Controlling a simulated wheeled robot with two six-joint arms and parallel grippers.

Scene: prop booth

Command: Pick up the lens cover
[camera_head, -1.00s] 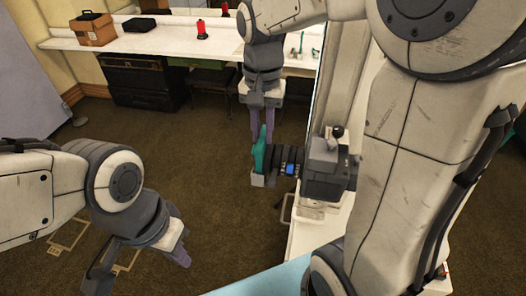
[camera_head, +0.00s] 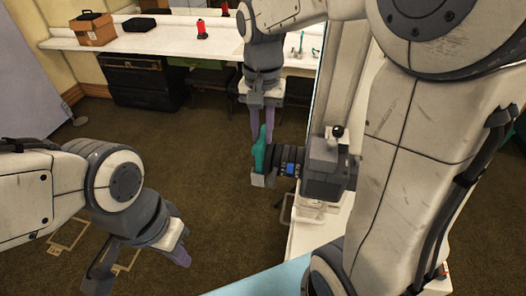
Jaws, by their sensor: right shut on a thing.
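The lens cover is a teal piece (camera_head: 259,153) at the left end of the lens of a dark camera (camera_head: 325,168), in the head view. I cannot tell whether it touches the lens. My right gripper (camera_head: 264,136) reaches down from above with its purple fingers shut on the upper part of the lens cover. My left gripper (camera_head: 179,256) hangs low at the left, well away from the camera. Its fingers are partly hidden by its own body, so I cannot tell its opening.
A white counter (camera_head: 170,45) runs along the back with a brown box (camera_head: 91,30), a black case (camera_head: 139,25) and a red item (camera_head: 202,30). A black chest (camera_head: 140,82) stands below. A light blue surface (camera_head: 270,284) is at the front.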

